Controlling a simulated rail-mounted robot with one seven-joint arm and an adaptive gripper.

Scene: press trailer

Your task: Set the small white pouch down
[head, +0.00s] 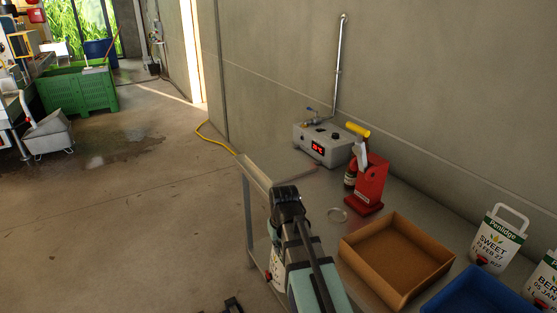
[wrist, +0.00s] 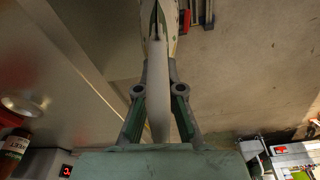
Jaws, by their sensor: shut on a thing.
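The small white pouch (wrist: 158,105) is between the fingers of my gripper (wrist: 159,72) in the wrist view, seen nearly edge-on. My gripper is shut on it. Part of the pouch also shows in the head view (head: 276,261), hanging beside my arm at the front edge of the steel bench (head: 317,202). A red spot shows near its lower side. My arm hides much of the pouch and the fingers in the head view.
Larger white pouches (head: 497,240) stand at right. Open floor lies left.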

